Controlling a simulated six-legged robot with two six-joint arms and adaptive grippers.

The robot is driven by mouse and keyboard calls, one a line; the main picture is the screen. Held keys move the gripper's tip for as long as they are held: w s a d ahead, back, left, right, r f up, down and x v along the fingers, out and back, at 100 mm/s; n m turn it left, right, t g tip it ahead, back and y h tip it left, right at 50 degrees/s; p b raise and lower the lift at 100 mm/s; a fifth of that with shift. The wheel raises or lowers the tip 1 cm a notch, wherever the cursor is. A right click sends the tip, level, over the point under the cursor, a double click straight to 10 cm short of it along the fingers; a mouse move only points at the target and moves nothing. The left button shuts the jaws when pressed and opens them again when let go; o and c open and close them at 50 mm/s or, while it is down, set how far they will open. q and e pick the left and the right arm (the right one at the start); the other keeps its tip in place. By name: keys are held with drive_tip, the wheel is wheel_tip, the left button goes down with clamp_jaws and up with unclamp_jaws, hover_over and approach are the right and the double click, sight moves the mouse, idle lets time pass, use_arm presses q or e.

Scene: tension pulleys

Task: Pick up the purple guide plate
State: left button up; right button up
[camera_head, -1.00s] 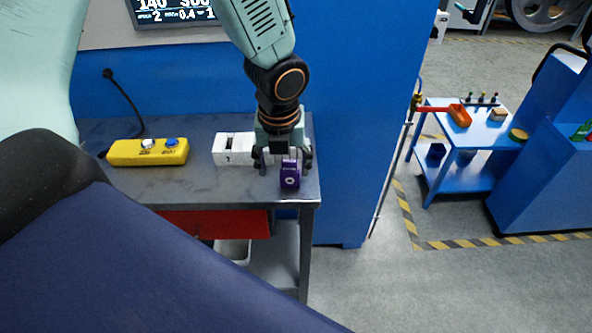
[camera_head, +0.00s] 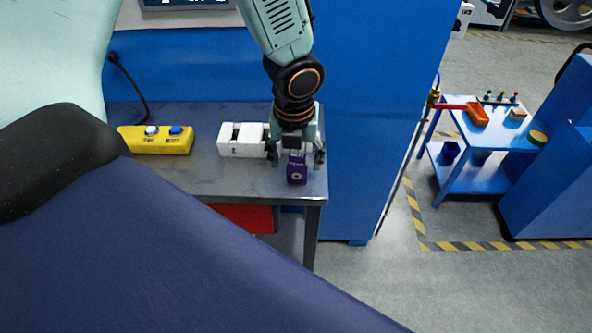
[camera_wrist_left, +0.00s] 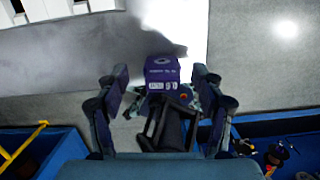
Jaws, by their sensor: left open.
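The purple guide plate (camera_head: 297,174) is a small purple block with a pale ring mark, near the right front corner of the grey workbench (camera_head: 225,182). My left gripper (camera_head: 296,160) is over it, with one finger to each side and gaps between. In the left wrist view the purple guide plate (camera_wrist_left: 162,68) shows white lettering and lies between the tips of my open left gripper (camera_wrist_left: 161,76). No contact with the fingers shows. My right gripper is not in view.
A white block (camera_head: 240,146) stands on the bench just left of the gripper. A yellow button box (camera_head: 155,142) is farther left. A blue cabinet wall (camera_head: 370,110) rises behind. A blue cart (camera_head: 480,180) with tools stands on the floor to the right.

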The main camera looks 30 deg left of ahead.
sight(298, 169)
use_arm(q)
drive_tip(key=f, duration=0.1)
drive_tip(key=f+b, duration=0.1)
drive_tip(key=f, duration=0.1)
drive_tip(key=shift+w+d+f+b, duration=0.1)
drive_tip(key=shift+w+f+b, duration=0.2)
drive_tip(key=shift+w+f, duration=0.1)
drive_tip(key=shift+f, duration=0.2)
drive_tip(key=shift+s+a, duration=0.1)
drive_tip(key=shift+a, duration=0.15)
drive_tip(key=shift+d+r, duration=0.1)
drive_tip(key=shift+c, duration=0.7)
drive_tip(key=c, duration=0.9)
drive_tip(key=shift+c, duration=1)
